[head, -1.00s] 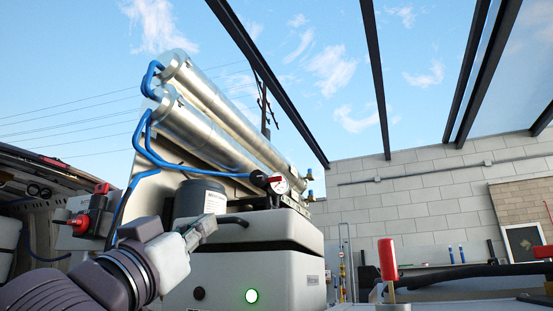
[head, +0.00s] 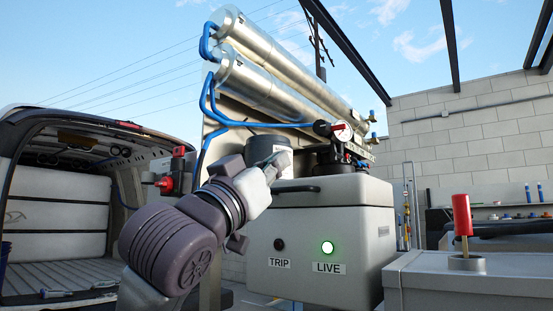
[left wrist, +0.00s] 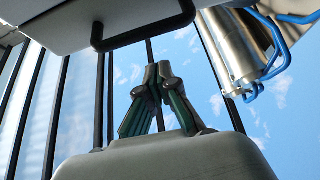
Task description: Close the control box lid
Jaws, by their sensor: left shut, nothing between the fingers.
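The control box (head: 335,250) is a pale grey case with TRIP and LIVE labels and a lit green button on its front. Its lid (head: 345,193) lies roughly level over the body, with a dark handle (head: 296,189) on its front. I cannot tell whether a small gap is left at the seam. My left gripper (head: 280,161) is shut and empty, just above the lid's handle, apart from it as far as I see. In the left wrist view the shut fingertips (left wrist: 158,70) point toward the dark handle (left wrist: 145,30) and the grey lid edge. My right gripper is not in view.
Steel membrane tubes (head: 285,65) with blue hoses and a gauge (head: 342,131) rise behind the box. A dark canister (head: 268,147) stands close behind my gripper. A red-handled item (head: 462,215) stands on a grey case at right. An open van (head: 75,190) is at left.

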